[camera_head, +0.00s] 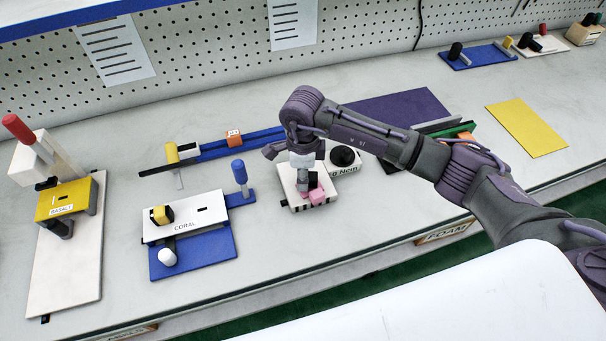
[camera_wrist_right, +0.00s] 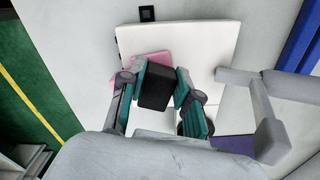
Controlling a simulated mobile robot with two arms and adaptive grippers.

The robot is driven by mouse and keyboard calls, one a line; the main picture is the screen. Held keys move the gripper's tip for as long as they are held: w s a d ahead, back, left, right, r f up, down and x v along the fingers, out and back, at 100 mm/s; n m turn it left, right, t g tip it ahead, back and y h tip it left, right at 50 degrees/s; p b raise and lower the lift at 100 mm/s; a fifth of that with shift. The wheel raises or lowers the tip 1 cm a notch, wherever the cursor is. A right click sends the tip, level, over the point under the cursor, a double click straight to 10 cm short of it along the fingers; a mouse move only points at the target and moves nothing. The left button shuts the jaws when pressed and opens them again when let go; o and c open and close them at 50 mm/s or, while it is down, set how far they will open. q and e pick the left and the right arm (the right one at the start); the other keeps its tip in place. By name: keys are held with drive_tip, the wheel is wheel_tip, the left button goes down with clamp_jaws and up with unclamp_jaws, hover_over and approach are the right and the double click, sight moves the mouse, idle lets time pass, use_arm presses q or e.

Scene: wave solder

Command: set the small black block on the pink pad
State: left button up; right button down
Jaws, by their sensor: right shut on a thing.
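The small black block (camera_wrist_right: 156,88) is between the teal fingers of my right gripper (camera_wrist_right: 163,78) in the right wrist view. In the head view my right gripper (camera_head: 306,178) points down over a white base, and the block (camera_head: 313,180) is a small dark shape at its fingers. The pink pad (camera_wrist_right: 151,57) lies on the white base (camera_wrist_right: 195,42), partly hidden behind the block and a finger. The pad (camera_head: 317,195) also shows at the front of the base in the head view. I cannot tell whether the block touches the pad. My left gripper is out of view.
A black round knob (camera_head: 343,156) stands just right of the gripper. The white CORAL plate (camera_head: 205,220) and a blue upright post (camera_head: 240,175) are to the left. A purple panel (camera_head: 400,108) lies behind my arm. A yellow sheet (camera_head: 527,127) lies at the right.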

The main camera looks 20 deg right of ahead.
drive_tip(key=shift+f+b, duration=0.35)
idle(0.4)
drive_tip(key=c, duration=0.7)
unclamp_jaws()
wheel_tip(320, 180, up, 12)
drive_tip(key=shift+r, duration=0.1)
